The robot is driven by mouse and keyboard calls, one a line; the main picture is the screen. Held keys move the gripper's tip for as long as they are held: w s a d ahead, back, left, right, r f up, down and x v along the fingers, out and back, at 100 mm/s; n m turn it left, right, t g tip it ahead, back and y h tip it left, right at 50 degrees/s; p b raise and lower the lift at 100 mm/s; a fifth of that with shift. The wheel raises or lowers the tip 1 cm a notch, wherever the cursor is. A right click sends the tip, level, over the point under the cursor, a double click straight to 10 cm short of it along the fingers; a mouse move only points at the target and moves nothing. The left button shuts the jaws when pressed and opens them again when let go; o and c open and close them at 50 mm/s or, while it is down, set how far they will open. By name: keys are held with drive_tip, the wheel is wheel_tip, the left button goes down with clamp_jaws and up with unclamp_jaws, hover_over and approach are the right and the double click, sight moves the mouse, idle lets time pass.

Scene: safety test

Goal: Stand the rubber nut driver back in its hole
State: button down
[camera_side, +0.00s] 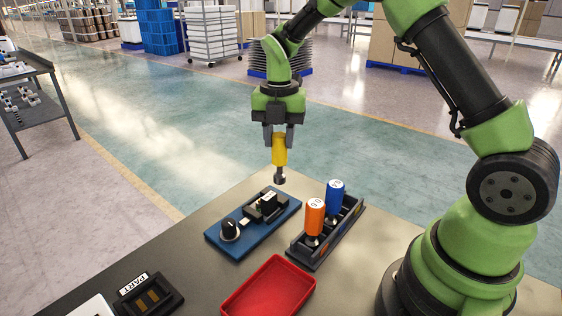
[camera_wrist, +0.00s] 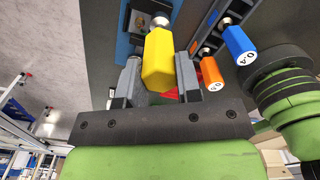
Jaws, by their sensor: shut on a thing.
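My gripper (camera_side: 279,141) is shut on a yellow-handled driver (camera_side: 279,152) and holds it upright above the table, its dark socket end pointing down. In the wrist view the yellow handle (camera_wrist: 158,60) sits between the fingers of my gripper (camera_wrist: 160,78). The dark holder rack (camera_side: 293,254) stands on the table to the lower right of the held driver, apart from it. An orange driver (camera_side: 315,216) and a blue driver (camera_side: 335,195) stand in the rack; they also show in the wrist view as orange (camera_wrist: 210,72) and blue (camera_wrist: 240,46). The rack's empty holes cannot be made out.
A blue board (camera_side: 219,240) with a black knob (camera_side: 230,229) and a black fixture (camera_side: 266,204) lies left of the rack. A red tray (camera_side: 233,302) is in front. A black part holder (camera_side: 148,297) sits at the front left of the table (camera_side: 185,263).

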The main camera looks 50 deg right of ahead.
drive_tip(key=s+d+m, duration=0.6)
drive_tip(key=s+d, duration=0.3)
drive_tip(key=s, duration=0.4)
drive_tip(key=shift+w+a+f, duration=0.1)
drive_tip(key=shift+a+f, duration=0.05)
drive_tip(key=shift+f, duration=1.1)
drive_tip(key=shift+w+a+f, duration=0.1)
drive_tip(key=shift+a+f, duration=0.05)
drive_tip(key=shift+f, duration=1.05)
drive_tip(key=shift+f, duration=0.9)
drive_tip(key=shift+c, duration=1.6)
unclamp_jaws()
wheel_tip(320, 180, up, 7)
